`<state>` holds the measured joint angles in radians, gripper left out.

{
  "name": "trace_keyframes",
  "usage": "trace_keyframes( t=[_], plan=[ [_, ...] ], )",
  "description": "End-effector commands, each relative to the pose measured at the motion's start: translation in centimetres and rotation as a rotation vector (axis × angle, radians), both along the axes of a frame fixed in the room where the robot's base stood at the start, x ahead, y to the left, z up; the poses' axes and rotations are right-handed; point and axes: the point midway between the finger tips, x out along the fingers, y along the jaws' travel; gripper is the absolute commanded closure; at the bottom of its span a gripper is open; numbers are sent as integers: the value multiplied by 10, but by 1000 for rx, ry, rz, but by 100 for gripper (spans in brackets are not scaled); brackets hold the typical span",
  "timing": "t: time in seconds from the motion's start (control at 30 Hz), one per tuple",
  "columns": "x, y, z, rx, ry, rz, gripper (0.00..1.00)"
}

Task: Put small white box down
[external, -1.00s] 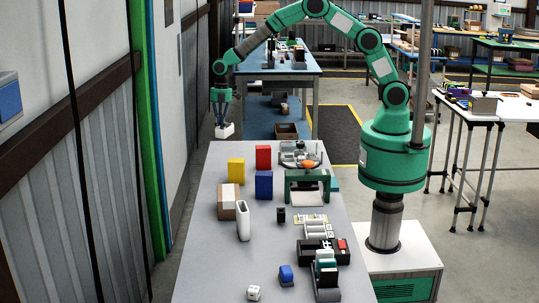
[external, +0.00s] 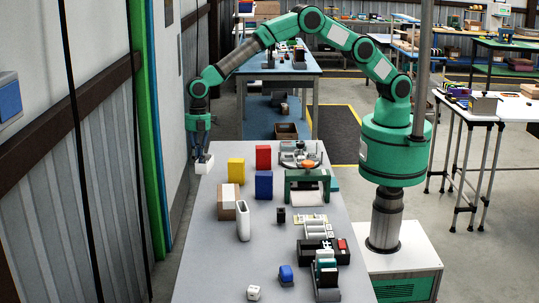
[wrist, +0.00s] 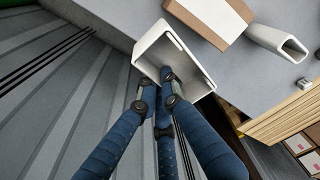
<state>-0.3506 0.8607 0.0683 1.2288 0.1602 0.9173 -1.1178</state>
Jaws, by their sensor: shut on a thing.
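The small white box (external: 203,167) is held by my gripper (external: 203,153) at the far left corner of the grey table (external: 215,268). In the external view it overlaps the table's left edge; I cannot tell whether it touches the surface. In the wrist view the white box (wrist: 146,48) looks hollow and tilted. The blue fingers of my gripper (wrist: 160,80) reach its near side and are shut on it. Part of that side is hidden by the fingers.
A brown and white carton (external: 227,203), a white holder (external: 243,221), a yellow block (external: 236,170), a red block (external: 263,157) and a blue block (external: 264,185) stand on the table. The wall (external: 100,190) is close on the left. The table's left strip is clear.

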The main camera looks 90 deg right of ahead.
Motion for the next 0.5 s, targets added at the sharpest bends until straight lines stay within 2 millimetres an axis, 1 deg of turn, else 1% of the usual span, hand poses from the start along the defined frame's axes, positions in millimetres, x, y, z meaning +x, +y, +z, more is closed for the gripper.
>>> trace_keyframes(
  t=[0.03,0.07,0.1,0.27,0.3,0.37,0.5],
  plan=[
    [-4,24,0,0,1,16,100],
    [-7,36,-1,-1,1,22,100],
    [-10,53,0,0,0,30,100],
    [-26,116,-3,0,0,63,100],
    [-31,133,-3,1,-1,72,100],
    [-38,156,-3,1,0,83,100],
    [-59,209,-5,2,1,111,100]
  ],
)
